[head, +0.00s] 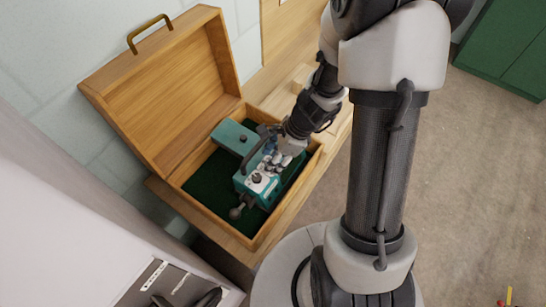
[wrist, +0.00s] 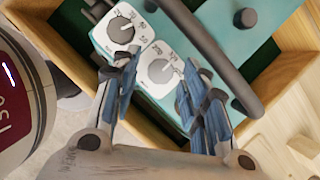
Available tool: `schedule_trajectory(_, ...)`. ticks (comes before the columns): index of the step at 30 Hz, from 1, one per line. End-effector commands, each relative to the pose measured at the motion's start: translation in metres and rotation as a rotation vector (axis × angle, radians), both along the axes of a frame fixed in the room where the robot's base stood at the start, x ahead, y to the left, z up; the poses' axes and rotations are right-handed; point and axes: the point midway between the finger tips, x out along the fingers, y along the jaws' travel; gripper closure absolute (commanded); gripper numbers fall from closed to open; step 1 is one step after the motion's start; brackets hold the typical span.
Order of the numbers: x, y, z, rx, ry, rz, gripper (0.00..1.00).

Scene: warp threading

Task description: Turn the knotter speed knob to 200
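The teal knotter (head: 242,184) sits in the open wooden case. In the wrist view its white panel carries two grey dials. In the head view my gripper (head: 288,150) is over the knotter.
The wooden case (head: 165,85) has its lid raised at the left and a dark green lining (head: 210,182). A dark handle bar (wrist: 215,55) runs along the knotter close to my right finger. The case walls stand close around the machine.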

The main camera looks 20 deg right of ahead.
Motion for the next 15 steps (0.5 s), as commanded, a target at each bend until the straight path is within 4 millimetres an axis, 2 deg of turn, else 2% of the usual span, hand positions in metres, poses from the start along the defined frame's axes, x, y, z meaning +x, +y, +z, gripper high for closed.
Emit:
schedule_trajectory(2, 0.0001, -0.0001, 0.0001, 0.0, 0.0, 0.0, 0.67)
schedule_trajectory(15, -0.0001, -0.0001, 0.0001, 0.0, 0.0, 0.0, 0.96)
